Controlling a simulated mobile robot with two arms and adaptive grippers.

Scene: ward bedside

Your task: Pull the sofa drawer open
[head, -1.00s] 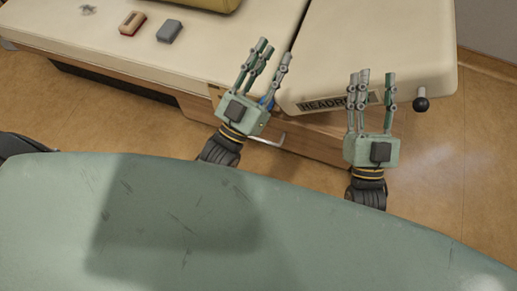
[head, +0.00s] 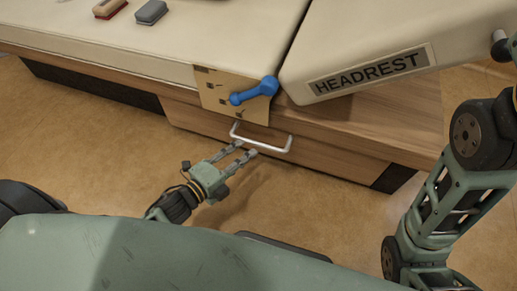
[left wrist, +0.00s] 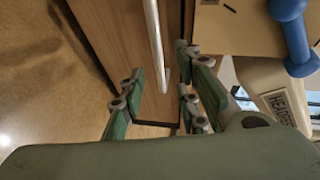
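The sofa drawer (head: 325,163) has a wood front that looks flush with the sofa base. Its white bar handle (head: 276,147) shows below the headrest gap, and also in the left wrist view (left wrist: 155,40). My left gripper (head: 245,149) is at the handle, with its fingers pointing toward the drawer front. In the left wrist view its fingers (left wrist: 160,88) are spread, one to the left of the bar and the others to the right. I cannot tell whether they touch it. My right arm is at the right edge, but its gripper is out of view.
A blue dumbbell (head: 253,91) is above the handle, against a brown panel (head: 220,95) at the sofa edge. The headrest (head: 390,35) overhangs on the right. Two small blocks, one red and tan (head: 108,9), one grey (head: 151,12), lie on the sofa. Floor is clear at left.

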